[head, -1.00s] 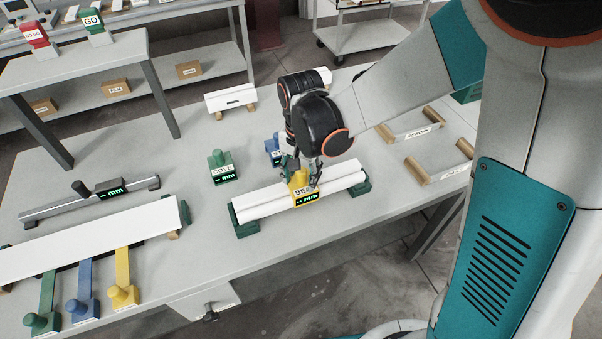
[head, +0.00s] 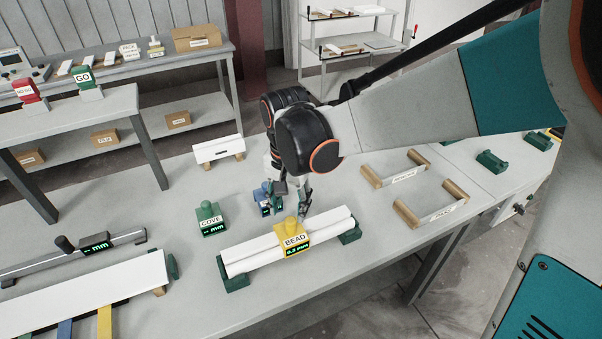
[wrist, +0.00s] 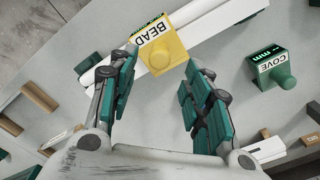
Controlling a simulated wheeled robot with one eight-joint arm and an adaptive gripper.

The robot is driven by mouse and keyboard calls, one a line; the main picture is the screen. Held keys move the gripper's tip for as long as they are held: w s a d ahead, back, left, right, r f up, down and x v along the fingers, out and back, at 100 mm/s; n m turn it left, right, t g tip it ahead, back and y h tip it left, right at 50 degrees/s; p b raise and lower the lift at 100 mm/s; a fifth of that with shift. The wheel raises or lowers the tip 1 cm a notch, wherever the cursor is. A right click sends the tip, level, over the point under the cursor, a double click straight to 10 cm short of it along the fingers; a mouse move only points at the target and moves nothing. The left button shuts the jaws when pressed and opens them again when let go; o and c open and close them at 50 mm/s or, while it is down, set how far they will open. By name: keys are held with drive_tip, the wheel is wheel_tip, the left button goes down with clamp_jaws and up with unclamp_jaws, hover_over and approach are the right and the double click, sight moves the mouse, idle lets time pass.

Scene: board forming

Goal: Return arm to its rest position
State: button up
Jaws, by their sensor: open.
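My gripper (head: 291,198) is open and empty above the table, just behind the yellow BEAD gauge. In the wrist view my gripper (wrist: 155,92) shows two spread green-padded fingers, with the yellow BEAD gauge (wrist: 158,50) beyond their tips. The yellow BEAD gauge (head: 291,241) sits on the white board (head: 246,259), and its display shows a green reading that looks like 5.5 mm. The board rests on dark green end supports (head: 232,275). My arm reaches in from the right.
A green COVE gauge (head: 209,219) stands left of my gripper, and a blue gauge (head: 262,201) close beside it. Two wooden-ended racks (head: 438,207) lie to the right. A white piece on small feet (head: 218,150) stands behind. A long white board (head: 80,297) lies at the front left.

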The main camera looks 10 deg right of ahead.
drive_tip(key=s+d+r+n+t+b, duration=0.1)
drive_tip(key=s+d+r+n+t, duration=0.2)
drive_tip(key=s+d, duration=0.3)
drive_tip(key=s+d+r+n+t+b, duration=0.2)
drive_tip(key=s+d+r+t, duration=0.1)
drive_tip(key=s+d, duration=0.4)
drive_tip(key=shift+d+r+n+t, duration=0.25)
drive_tip(key=shift+d+n+t, duration=0.15)
drive_tip(key=shift+d+t, duration=0.25)
drive_tip(key=shift+a, duration=0.15)
idle(1.1)
